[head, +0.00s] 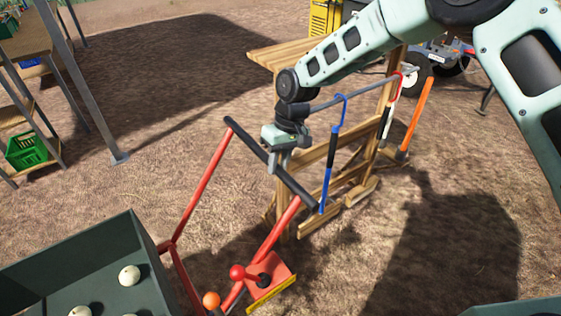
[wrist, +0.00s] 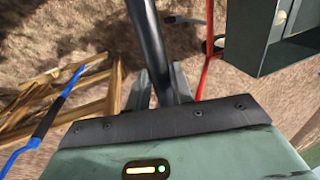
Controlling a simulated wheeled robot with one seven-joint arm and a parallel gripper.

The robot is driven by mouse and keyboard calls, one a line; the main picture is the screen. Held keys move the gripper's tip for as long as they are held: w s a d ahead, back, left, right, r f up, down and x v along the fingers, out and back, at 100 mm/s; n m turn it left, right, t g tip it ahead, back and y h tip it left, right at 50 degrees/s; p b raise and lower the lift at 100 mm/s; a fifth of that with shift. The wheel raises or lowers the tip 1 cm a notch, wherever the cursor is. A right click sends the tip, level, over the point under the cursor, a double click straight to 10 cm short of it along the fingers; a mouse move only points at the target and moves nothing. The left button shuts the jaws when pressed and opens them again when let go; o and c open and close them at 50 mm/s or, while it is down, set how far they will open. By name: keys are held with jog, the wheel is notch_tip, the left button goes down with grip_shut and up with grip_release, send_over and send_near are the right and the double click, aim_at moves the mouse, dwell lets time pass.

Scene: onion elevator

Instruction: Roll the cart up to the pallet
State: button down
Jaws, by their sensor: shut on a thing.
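The cart has a red tubular frame (head: 205,185) and a black handle bar (head: 265,158). My gripper (head: 283,163) is shut on the black handle bar, near its middle. The bar also runs between the fingers in the wrist view (wrist: 152,45). A dark green bin (head: 150,258) with several white onions (head: 130,275) is at the lower left beside the red frame; the join between them is not clear. A red plate with a red-knobbed lever (head: 238,272) sits low on the frame. I cannot make out a flat pallet.
A wooden rack (head: 330,150) stands close behind the handle, with blue (head: 328,165), red-white and orange (head: 415,115) hooked tools. A metal-legged table (head: 90,90) and shelf with a green crate (head: 25,150) are at left. Bare ground lies between table and rack.

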jog(key=s+a+b, duration=0.1)
jog(key=s+a, duration=0.8)
jog(key=a, duration=0.5)
jog(key=s+a+b, duration=0.1)
jog(key=s+a, duration=0.9)
jog(key=a, duration=0.4)
jog(key=shift+s+a, duration=0.15)
jog(key=shift+a, duration=0.05)
jog(key=shift+a+r, duration=0.1)
jog(key=c, duration=1.2)
grip_release()
jog(key=shift+s, duration=0.1)
jog(key=b+v, duration=0.2)
jog(key=v, duration=1.5)
jog(key=shift+r, duration=0.1)
